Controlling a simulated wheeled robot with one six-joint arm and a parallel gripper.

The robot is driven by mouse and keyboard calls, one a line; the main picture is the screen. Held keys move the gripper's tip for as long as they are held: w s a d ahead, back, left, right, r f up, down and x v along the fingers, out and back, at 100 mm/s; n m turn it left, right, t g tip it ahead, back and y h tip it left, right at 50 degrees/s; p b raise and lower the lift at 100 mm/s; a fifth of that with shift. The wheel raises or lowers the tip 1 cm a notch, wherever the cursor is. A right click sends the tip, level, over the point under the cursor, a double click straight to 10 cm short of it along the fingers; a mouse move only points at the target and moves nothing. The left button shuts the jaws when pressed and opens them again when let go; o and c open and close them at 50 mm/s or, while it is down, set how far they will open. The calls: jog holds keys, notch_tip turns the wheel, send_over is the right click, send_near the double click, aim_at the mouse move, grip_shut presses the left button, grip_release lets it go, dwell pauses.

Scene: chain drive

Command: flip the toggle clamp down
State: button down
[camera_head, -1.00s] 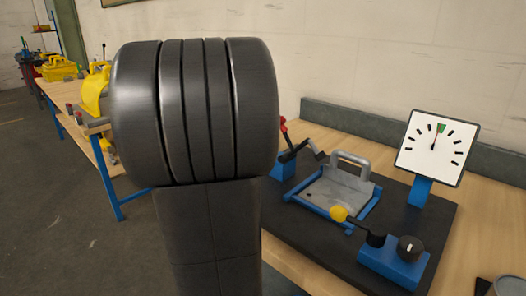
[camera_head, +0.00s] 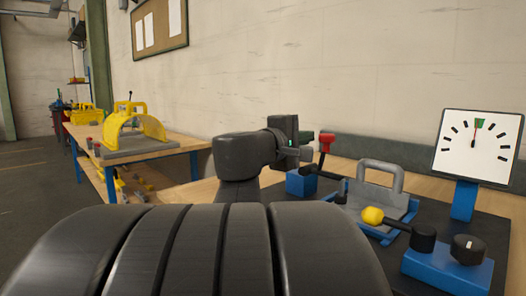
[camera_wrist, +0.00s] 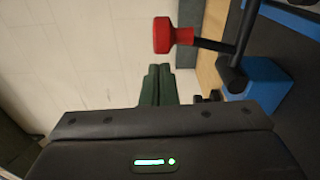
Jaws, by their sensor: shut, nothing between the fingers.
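The toggle clamp has a red-tipped handle (camera_head: 326,143) that stands up from its dark linkage in the head view. Its blue base block (camera_head: 300,183) sits on the black board. In the wrist view the red handle tip (camera_wrist: 164,35) is just beyond my fingertips, and the blue block (camera_wrist: 266,80) is to its right. My gripper (camera_wrist: 158,68) is shut and empty, its fingers together. In the head view my gripper (camera_head: 306,139) is just left of the red handle; its fingertips are hard to make out. I cannot tell whether they touch the handle.
A grey plate with a handle (camera_head: 382,176) stands right of the clamp. A yellow-knobbed lever (camera_head: 373,215), a black dial (camera_head: 467,249) and a gauge (camera_head: 478,147) are further right. A yellow machine (camera_head: 137,132) stands on another bench at left.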

jog(key=shift+s+d+f+b, duration=0.15)
jog(key=shift+s+d+b, duration=0.1)
jog(key=shift+b, duration=0.2)
dwell(0.5)
